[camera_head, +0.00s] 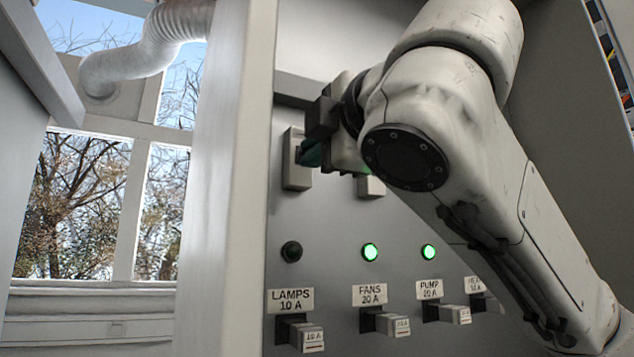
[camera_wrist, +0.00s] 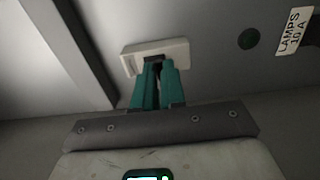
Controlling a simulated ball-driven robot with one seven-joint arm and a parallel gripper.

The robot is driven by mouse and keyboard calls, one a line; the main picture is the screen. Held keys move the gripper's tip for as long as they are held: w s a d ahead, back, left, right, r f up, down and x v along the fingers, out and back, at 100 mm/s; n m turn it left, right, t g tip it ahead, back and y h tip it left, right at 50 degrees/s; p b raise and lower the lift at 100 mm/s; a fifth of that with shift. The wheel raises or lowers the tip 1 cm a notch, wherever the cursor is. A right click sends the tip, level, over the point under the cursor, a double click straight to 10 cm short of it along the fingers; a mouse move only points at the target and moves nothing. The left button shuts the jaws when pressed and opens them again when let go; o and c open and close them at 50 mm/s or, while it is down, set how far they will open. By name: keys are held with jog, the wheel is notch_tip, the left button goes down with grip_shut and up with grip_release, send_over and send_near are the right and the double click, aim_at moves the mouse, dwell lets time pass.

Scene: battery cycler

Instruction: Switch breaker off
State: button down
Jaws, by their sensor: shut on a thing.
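A pale switch plate (camera_head: 293,182) is on the grey panel, above the dark lamp of the LAMPS column. In the wrist view the plate (camera_wrist: 182,52) has a dark slot in its middle. My gripper (camera_head: 308,152) is at this plate. In the wrist view its green fingers (camera_wrist: 155,66) are close together at the slot, shut on the small switch lever, which they mostly hide. Labelled breakers run along the bottom: LAMPS 10 A (camera_head: 311,338), FANS 20 A (camera_head: 400,326) and PUMP (camera_head: 460,315). The gripper is well above them.
The LAMPS indicator (camera_head: 291,251) is dark; the FANS (camera_head: 370,251) and PUMP (camera_head: 428,252) indicators glow green. A second pale plate (camera_head: 371,187) is partly behind my arm. A pale upright post (camera_head: 222,180) borders the panel on the left, with a window beyond.

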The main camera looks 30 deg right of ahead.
jog(key=t+b, duration=0.1)
jog(key=b, duration=0.1)
jog(key=f+t+b, duration=0.1)
jog(key=t+b, duration=0.1)
jog(key=shift+w+f, duration=0.15)
jog(key=shift+f, duration=0.1)
jog(key=shift+r+b, duration=0.1)
jog(key=shift+b, duration=0.2)
jog(key=c, duration=1.5)
grip_release()
jog(key=b+v, duration=0.2)
jog(key=v, duration=0.8)
jog(key=shift+s+f, duration=0.25)
jog(key=shift+s, duration=0.05)
